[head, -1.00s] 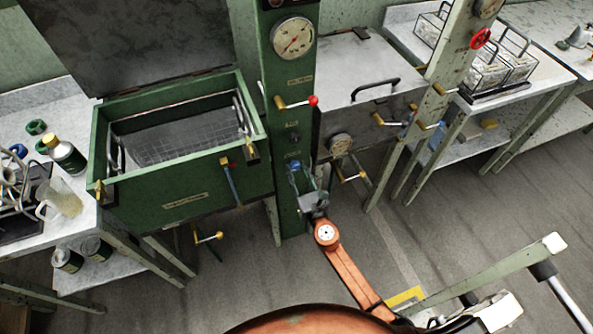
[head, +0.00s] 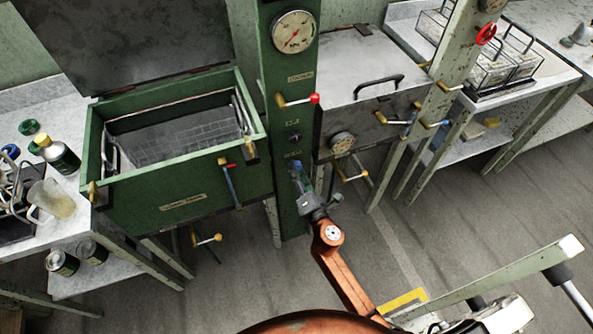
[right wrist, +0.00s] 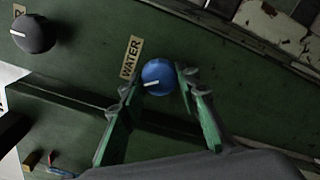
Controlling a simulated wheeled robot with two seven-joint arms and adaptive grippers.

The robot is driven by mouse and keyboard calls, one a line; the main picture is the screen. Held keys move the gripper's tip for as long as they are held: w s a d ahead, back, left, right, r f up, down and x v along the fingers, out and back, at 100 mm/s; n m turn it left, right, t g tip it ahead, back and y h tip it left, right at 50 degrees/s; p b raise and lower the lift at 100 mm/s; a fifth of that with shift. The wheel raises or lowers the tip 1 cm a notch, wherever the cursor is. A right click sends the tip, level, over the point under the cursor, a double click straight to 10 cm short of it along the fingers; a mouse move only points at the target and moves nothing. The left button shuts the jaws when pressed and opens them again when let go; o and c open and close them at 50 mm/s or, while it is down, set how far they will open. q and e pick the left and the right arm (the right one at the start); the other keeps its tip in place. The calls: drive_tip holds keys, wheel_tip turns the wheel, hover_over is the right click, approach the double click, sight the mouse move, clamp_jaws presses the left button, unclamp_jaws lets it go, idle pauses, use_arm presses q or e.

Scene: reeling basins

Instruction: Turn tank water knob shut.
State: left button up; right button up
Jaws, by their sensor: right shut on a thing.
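The blue water knob (right wrist: 158,76) sits on the green panel, beside a label reading WATER (right wrist: 131,57). Its white pointer line points left and slightly down in the right wrist view. My right gripper (right wrist: 165,82) has one finger on each side of the knob and is shut on it. In the head view my right gripper (head: 299,176) is at the lower part of the green column (head: 290,120) and hides most of the knob. My left gripper is not in view.
A dark grey knob (right wrist: 34,33) is on the same panel. On the column, a red-tipped lever (head: 298,100) and a gauge (head: 294,32) are above my gripper. The open green tank (head: 183,205) stands left and a lidded metal tank (head: 365,80) right.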

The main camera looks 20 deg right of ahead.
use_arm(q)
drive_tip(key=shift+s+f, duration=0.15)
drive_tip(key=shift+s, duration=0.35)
use_arm(e)
drive_tip(key=m, duration=0.7)
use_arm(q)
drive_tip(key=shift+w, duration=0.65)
use_arm(e)
drive_tip(key=o, duration=0.9)
drive_tip(key=shift+o, duration=1.3)
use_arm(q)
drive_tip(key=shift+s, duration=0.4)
use_arm(e)
drive_tip(key=s, duration=0.7)
drive_tip(key=shift+s+d, duration=0.15)
drive_tip(key=shift+s, duration=0.1)
